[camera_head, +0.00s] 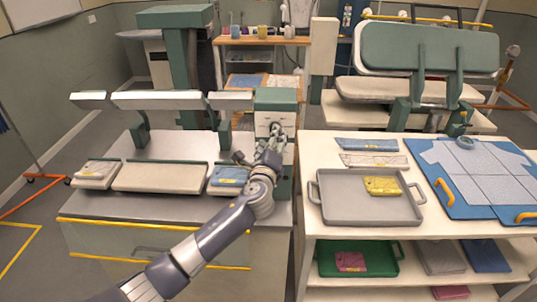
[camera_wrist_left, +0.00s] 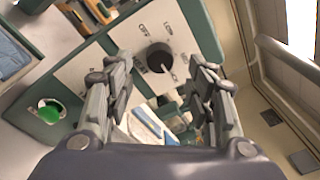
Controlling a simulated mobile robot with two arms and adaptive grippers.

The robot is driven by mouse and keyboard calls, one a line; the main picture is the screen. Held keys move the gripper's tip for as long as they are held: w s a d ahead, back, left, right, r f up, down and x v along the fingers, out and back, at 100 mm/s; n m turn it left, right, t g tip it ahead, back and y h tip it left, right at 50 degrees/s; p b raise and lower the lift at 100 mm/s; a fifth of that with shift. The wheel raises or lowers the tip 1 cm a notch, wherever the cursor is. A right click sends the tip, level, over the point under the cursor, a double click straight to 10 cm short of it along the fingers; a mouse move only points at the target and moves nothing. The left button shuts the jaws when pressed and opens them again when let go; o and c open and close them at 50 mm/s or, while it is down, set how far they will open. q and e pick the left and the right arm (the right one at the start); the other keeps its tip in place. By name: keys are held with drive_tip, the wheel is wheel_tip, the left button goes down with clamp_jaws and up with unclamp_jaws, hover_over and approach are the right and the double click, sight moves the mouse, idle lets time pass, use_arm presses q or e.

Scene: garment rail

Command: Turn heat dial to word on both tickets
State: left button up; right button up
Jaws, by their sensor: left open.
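The heat dial (camera_wrist_left: 160,57) is a dark round knob with a pale pointer mark, on a white panel with small labels around it; the labels are too small to read. In the left wrist view it lies beyond and between the spread fingers of my left gripper (camera_wrist_left: 164,80), apart from them. In the head view my left gripper (camera_head: 274,135) is in front of the green and white control box (camera_head: 276,98) and hides the dial. Folded garments, beige (camera_head: 97,170) and blue (camera_head: 229,173), lie on the press's ends; their yellow-marked tickets are unreadable. My right gripper is out of view.
The press's raised upper plates (camera_head: 157,100) stand left of my arm. At right, a table holds a grey tray (camera_head: 345,208) with a yellow garment (camera_head: 382,186), and a blue folding board (camera_head: 450,200).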

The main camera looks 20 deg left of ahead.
use_arm(q)
drive_tip(key=s+d, duration=0.1)
drive_tip(key=s, duration=0.6)
drive_tip(key=shift+s, duration=0.15)
drive_tip(key=shift+d, duration=0.1)
